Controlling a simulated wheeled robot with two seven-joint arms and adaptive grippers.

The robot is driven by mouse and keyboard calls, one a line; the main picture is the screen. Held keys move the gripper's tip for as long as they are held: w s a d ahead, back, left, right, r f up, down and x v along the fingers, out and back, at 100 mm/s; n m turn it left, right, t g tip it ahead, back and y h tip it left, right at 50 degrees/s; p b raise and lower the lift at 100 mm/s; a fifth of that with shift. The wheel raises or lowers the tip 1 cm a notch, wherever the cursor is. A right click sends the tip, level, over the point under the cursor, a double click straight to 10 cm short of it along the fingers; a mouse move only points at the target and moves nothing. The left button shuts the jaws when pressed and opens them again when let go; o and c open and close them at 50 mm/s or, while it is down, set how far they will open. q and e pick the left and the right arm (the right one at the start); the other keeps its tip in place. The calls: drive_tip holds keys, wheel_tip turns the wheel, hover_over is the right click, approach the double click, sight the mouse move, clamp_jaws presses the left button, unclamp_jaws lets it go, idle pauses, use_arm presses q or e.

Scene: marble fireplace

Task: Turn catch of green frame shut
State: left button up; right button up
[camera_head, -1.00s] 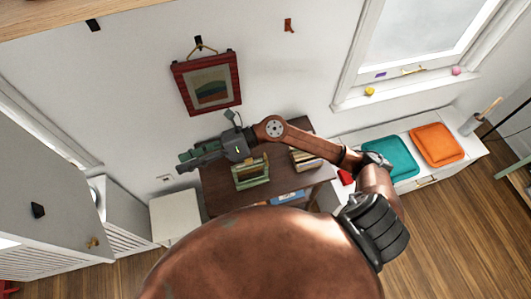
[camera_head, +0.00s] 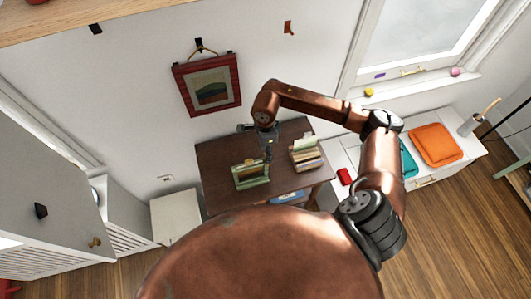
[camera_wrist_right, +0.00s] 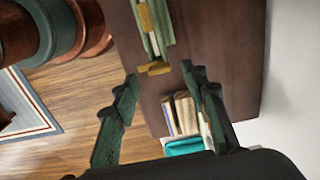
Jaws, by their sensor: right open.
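The green frame (camera_head: 251,173) stands on the dark brown desk (camera_head: 222,152), left of a holder of books or papers. In the right wrist view the green frame (camera_wrist_right: 157,28) shows from above at the top, with a gold piece (camera_wrist_right: 154,68) at its near end that looks like the catch. My right gripper (camera_head: 268,155) hangs pointing down at the frame's upper right side. In the wrist view my right gripper (camera_wrist_right: 158,78) is open, its fingertips apart on either side of the gold piece, with no clear contact. My left gripper is out of view.
The book holder (camera_head: 306,154) stands close to the right of the frame. A red picture (camera_head: 208,84) hangs on the wall behind. A white bench with an orange cushion (camera_head: 436,144) is at the right. The desk's left part is bare.

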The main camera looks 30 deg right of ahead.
drive_tip(key=shift+f, duration=1.2)
drive_tip(key=shift+c, duration=0.7)
clamp_jaws()
